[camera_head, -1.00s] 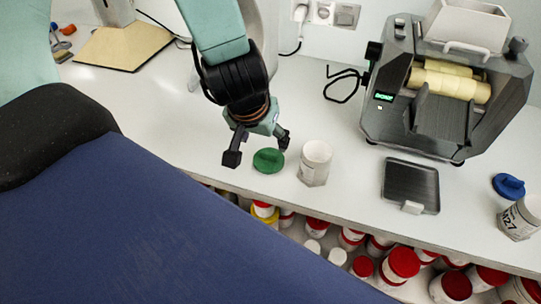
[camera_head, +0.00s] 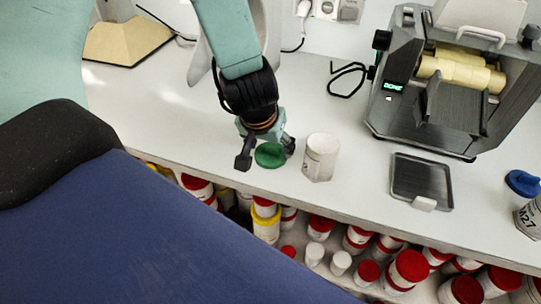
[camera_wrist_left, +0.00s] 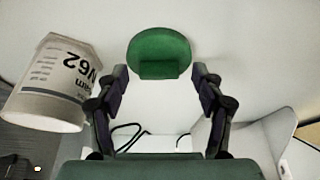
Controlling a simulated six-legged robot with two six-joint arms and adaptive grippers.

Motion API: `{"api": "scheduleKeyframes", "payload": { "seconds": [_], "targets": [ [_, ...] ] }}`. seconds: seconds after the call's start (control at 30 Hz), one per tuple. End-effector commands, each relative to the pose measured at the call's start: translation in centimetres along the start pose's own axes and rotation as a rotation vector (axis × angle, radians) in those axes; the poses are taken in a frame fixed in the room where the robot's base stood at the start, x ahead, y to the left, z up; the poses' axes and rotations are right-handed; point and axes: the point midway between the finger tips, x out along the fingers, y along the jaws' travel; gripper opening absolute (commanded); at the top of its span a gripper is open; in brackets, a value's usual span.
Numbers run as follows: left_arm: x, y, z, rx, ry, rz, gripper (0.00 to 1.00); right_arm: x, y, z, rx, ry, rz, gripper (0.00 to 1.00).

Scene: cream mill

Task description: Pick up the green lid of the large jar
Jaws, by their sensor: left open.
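The green lid (camera_head: 270,155) lies on the white counter near its front edge, just left of an open white jar (camera_head: 320,157). My left gripper (camera_head: 267,158) is open, with its two fingers on either side of the lid in the head view. In the left wrist view the lid (camera_wrist_left: 160,52) shows its raised grip and sits beyond and between the open fingertips (camera_wrist_left: 160,75). The fingers do not touch it there. The jar (camera_wrist_left: 58,85), marked N62, stands to the left in that view. My right gripper is out of view.
A grey three-roll mill (camera_head: 440,90) stands at the back right. A dark tray (camera_head: 420,180) lies in front of it. A blue lid (camera_head: 522,183) and another jar (camera_head: 530,217) are at the right edge. Shelves below hold several red-lidded jars (camera_head: 410,267).

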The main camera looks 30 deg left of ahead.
Motion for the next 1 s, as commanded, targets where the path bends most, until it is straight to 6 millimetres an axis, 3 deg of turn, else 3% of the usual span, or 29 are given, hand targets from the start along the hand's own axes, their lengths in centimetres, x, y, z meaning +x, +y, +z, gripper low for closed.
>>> {"api": "scheduleKeyframes", "payload": {
  "seconds": [0.13,0.6,1.0],
  "targets": [
    [-0.16,0.0,-0.07,0.0,0.001,0.0,0.66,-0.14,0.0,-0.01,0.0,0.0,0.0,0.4],
    [-0.18,0.01,-0.05,0.001,0.0,0.0,0.27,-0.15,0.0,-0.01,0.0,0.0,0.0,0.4],
    [-0.71,0.01,-0.28,0.001,0.001,0.0,0.27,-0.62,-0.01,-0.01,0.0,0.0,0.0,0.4]
  ]
}}
